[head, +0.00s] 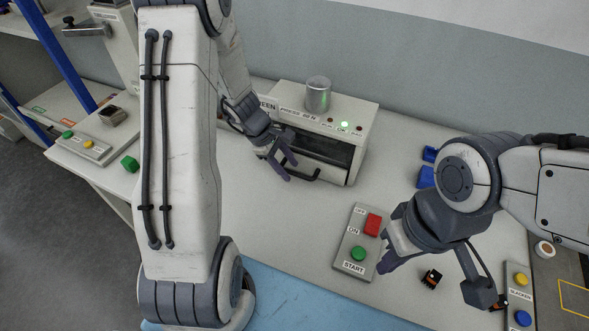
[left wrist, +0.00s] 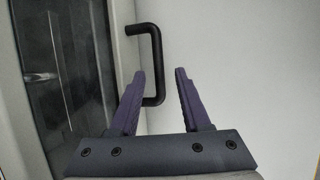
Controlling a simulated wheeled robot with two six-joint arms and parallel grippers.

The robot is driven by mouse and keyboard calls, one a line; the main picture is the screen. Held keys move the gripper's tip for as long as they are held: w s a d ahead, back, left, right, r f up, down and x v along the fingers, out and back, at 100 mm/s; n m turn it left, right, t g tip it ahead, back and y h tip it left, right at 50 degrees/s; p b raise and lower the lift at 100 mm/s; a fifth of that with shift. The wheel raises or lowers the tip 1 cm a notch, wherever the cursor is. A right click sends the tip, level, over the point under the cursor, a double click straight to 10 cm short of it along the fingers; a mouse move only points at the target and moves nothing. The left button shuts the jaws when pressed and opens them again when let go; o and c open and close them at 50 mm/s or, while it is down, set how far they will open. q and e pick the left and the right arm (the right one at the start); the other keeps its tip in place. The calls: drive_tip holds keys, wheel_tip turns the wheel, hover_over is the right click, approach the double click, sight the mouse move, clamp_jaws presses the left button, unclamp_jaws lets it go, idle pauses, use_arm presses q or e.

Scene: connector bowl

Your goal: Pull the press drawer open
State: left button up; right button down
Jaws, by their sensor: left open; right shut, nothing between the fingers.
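The press (head: 360,130) is a beige box with a grey cylinder on top and a green light lit on its panel. Its dark front (head: 325,150) carries a black bar handle (head: 318,177); the drawer looks closed. My left gripper (head: 289,167) is open at the left part of the handle. In the left wrist view the handle (left wrist: 157,55) stands out from the front, its end between or just beyond the open fingertips (left wrist: 160,72). I cannot tell if they touch it. My right gripper (head: 384,266) is shut and empty, right of the switch box.
A switch box (head: 347,240) with a red switch and green START button lies on the table in front of the press. A small black and orange part (head: 431,278) and blue pieces (head: 427,176) lie to the right.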

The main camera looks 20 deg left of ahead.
use_arm(q)
drive_tip(key=shift+d+f, duration=0.1)
drive_tip(key=shift+f, duration=0.1)
drive_tip(key=shift+c, duration=0.4)
clamp_jaws()
idle(0.9)
